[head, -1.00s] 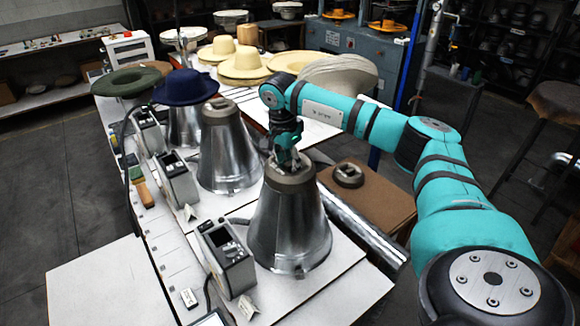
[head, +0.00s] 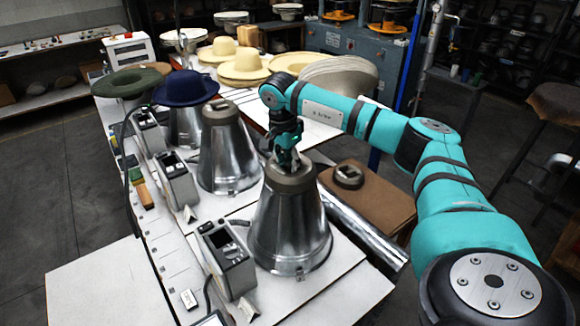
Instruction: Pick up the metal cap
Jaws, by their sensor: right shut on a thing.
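The metal cap (head: 290,175) is a grey-brown ring-like piece on top of the nearest shiny metal cone (head: 290,230). My right gripper (head: 286,164) points down at the top of this cone, and its fingers are shut on the cap. The fingertips are small and partly hidden in the cap's opening. The cap appears to rest on the cone; I cannot tell whether there is a gap. A similar loose cap (head: 348,176) lies on a brown board to the right. My left gripper is not in view.
A second metal cone (head: 226,155) with its own cap stands behind. A blue hat (head: 186,88) sits on a third cone. Grey control boxes (head: 226,260) line the left of the white table. A metal tube (head: 365,232) lies right of the near cone. Straw hats are at the back.

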